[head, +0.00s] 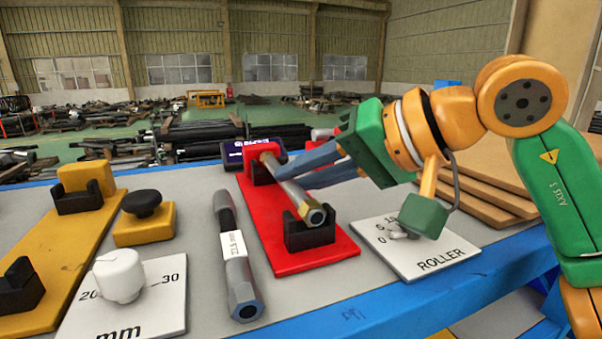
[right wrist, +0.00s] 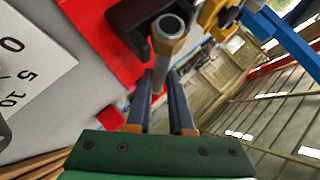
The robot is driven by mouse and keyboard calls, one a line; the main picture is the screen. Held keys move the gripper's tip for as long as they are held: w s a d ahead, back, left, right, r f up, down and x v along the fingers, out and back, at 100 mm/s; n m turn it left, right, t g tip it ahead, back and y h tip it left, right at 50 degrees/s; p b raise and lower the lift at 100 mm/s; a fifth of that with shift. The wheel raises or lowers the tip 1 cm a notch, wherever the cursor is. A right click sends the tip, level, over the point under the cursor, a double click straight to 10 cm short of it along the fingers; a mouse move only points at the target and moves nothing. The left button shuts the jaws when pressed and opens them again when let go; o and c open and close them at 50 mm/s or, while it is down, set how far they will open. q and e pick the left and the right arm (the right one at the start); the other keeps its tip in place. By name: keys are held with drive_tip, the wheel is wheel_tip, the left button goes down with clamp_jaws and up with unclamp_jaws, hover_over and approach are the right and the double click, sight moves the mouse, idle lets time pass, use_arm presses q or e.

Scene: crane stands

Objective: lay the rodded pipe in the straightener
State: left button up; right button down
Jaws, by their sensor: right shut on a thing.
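A grey pipe with a brass hexagonal end (head: 312,213) lies lengthwise over the red stand (head: 335,253), which has a black cradle at the front (head: 310,236) and another at the back. The pipe's open end also shows in the right wrist view (right wrist: 170,26), next to a black cradle (right wrist: 128,22). My right gripper (head: 293,180) is shut on the pipe's middle, its blue-grey fingers on either side. I cannot tell whether the pipe rests in both cradles or sits slightly above them. My left gripper is not in view.
Another grey pipe with a white label (head: 235,245) lies left of the red stand. A ROLLER dial plate (head: 440,262) is to its right. At left are a yellow stand (head: 55,240), a black knob (head: 142,204) and a white mm dial (head: 120,277). Boards lie at right.

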drive_tip(key=c, duration=0.7)
unclamp_jaws()
drive_tip(key=shift+s+a, duration=0.1)
drive_tip(key=b+v, duration=0.1)
drive_tip(key=v, duration=0.6)
drive_tip(key=shift+s+r, duration=0.1)
drive_tip(key=shift+s, duration=0.05)
